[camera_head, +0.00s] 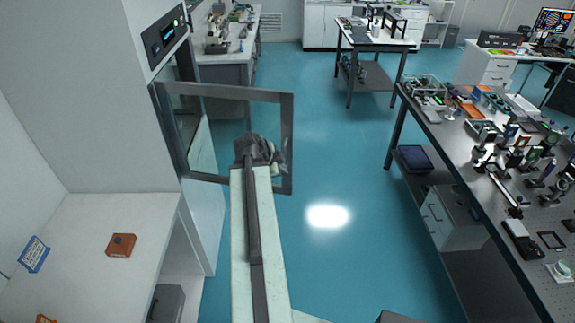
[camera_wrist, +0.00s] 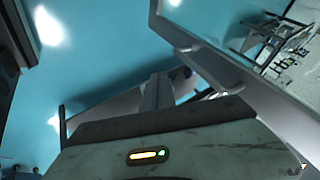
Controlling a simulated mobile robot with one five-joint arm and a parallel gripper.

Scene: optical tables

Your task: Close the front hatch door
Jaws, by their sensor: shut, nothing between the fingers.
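The hatch door (camera_head: 287,120) is a grey-framed clear panel standing open, swung out from the front of a white cabinet (camera_head: 95,100). Its hinge side is at the left, by the dark-edged opening (camera_head: 168,120). My gripper (camera_head: 262,150) is shut and empty, at the end of my outstretched arm, overlapping the lower right part of the door in the head view. I cannot tell whether it touches the door. In the wrist view the door frame (camera_wrist: 232,82) runs diagonally at the right, close beside my gripper.
A small display panel (camera_head: 163,38) is above the opening. A white bench (camera_head: 85,235) at the left holds a small orange box (camera_head: 121,245). An optical table (camera_head: 500,190) crowded with parts stands at the right. Blue floor (camera_head: 335,160) between them is clear.

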